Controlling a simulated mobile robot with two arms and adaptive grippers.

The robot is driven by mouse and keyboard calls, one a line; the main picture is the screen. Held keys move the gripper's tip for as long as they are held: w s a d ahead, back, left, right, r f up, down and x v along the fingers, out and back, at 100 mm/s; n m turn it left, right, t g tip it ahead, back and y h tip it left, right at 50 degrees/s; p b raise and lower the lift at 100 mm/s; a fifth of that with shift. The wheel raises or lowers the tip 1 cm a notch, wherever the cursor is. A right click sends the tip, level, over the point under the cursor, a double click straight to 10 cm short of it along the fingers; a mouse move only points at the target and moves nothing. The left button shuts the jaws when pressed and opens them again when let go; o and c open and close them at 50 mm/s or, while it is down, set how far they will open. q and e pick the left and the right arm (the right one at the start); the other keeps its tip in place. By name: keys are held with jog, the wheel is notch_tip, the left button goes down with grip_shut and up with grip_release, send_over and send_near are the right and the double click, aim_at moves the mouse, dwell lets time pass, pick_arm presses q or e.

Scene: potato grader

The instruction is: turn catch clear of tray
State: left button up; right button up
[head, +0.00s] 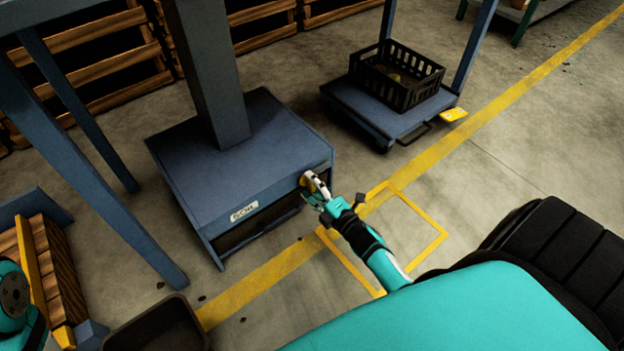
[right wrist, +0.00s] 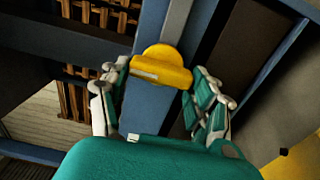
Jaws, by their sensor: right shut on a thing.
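The yellow catch (head: 307,179) sits on the right front corner of the blue cabinet (head: 185,205) at the foot of a post. My right gripper (head: 316,188) is shut on the catch. In the right wrist view the yellow catch (right wrist: 163,65) has a rounded head between my right gripper's fingers (right wrist: 160,92), against a blue upright. A dark tray (head: 258,232) shows in the low opening under the cabinet's white label. Whether the catch overlaps the tray's front I cannot tell. My left gripper is out of view.
A blue platform (head: 375,108) carrying a black crate (head: 400,92) stands at the back right, with a yellow pedal beside it. A dark bin (head: 155,325) is at the lower left. Blue frame legs stand left of the cabinet.

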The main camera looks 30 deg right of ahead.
jog(key=shift+s+f, duration=0.1)
jog(key=shift+f, duration=0.05)
jog(key=o, duration=1.7)
jog(key=s, duration=0.8)
jog(key=s+d, duration=0.1)
jog(key=s, duration=0.3)
